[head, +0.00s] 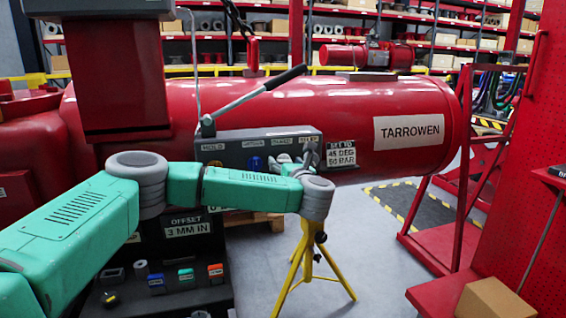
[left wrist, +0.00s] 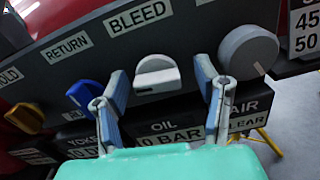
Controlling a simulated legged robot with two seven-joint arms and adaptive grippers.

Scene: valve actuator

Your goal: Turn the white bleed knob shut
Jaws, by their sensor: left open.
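The white bleed knob (left wrist: 157,75) sits on the dark grey panel (left wrist: 85,42), below the BLEED label (left wrist: 138,18). Its raised grip bar lies roughly level across it in the left wrist view. My left gripper (left wrist: 162,72) is open, with one finger on each side of the knob and visible gaps between. I cannot tell how deep the fingertips reach along it. In the head view my left gripper (head: 296,164) is at the panel's right part, and the white knob is hidden or too small to make out there.
A blue knob (left wrist: 83,94) and a yellow knob (left wrist: 25,117) are to the left, a grey round knob (left wrist: 248,52) close on the right. Below are OIL and AIR labelled blocks. A long lever (head: 262,88) rises above the panel before the red tank (head: 350,105).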

